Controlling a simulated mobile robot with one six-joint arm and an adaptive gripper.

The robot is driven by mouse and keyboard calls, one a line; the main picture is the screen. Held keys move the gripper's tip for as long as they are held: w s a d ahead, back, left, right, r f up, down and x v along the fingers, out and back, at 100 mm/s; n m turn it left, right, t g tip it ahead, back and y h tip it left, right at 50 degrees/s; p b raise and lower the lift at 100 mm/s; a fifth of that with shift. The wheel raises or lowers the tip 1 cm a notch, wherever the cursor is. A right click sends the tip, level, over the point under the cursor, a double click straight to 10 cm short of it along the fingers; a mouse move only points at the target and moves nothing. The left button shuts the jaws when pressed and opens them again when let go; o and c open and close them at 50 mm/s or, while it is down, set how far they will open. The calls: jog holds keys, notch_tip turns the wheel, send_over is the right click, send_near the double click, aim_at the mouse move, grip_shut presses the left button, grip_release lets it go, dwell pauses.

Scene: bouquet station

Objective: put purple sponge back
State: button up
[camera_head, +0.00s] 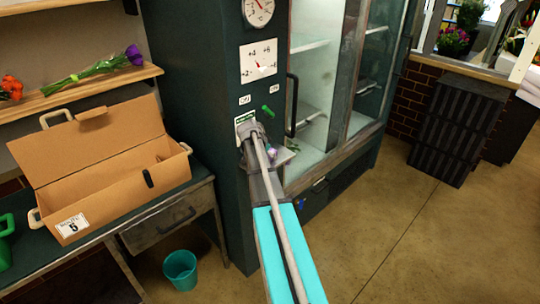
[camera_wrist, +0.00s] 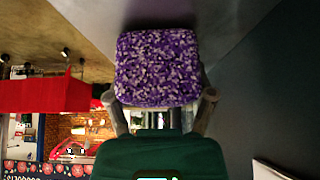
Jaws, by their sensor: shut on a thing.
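The purple speckled sponge (camera_wrist: 157,68) fills the upper middle of the wrist view. My gripper (camera_wrist: 160,104) is shut on it, with one finger at each side of its lower part. In the head view my gripper is small and partly hidden by my arm, in front of the dark cabinet side beside the glass doors. A small purple patch (camera_head: 271,154) there appears to be the sponge. I cannot tell from these views where the sponge's place is.
An open cardboard box (camera_head: 105,185) stands on the workbench at left. A teal bin (camera_head: 181,270) is on the floor below. The tall dark cabinet (camera_head: 205,100) has a green lever (camera_head: 268,112) near my arm. Floor at right is clear up to black crates (camera_head: 458,130).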

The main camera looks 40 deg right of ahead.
jog(key=o, duration=1)
jog(key=shift+f, duration=0.1)
jog(key=shift+c, duration=0.2)
jog(key=p+v, duration=0.5)
jog(key=v, duration=0.1)
jog(key=shift+d, duration=0.2)
jog(key=p+v, duration=0.5)
jog(key=v, duration=0.1)
jog(key=shift+a, duration=0.2)
jog(key=s+a+n+y, duration=0.2)
jog(key=s+a+n, duration=0.3)
jog(key=a, duration=0.7)
jog(key=s+a+f+n+y, duration=0.1)
jog(key=s+a+n, duration=0.4)
jog(key=a, duration=0.7)
jog(key=s+a+f+n+y, duration=0.1)
jog(key=s+a+n+y, duration=0.2)
jog(key=a, duration=1)
jog(key=s+n, duration=0.3)
jog(key=n, duration=0.1)
jog(key=shift+f+g+y, duration=0.25)
jog(key=shift+g+y, duration=0.05)
jog(key=shift+a, duration=0.1)
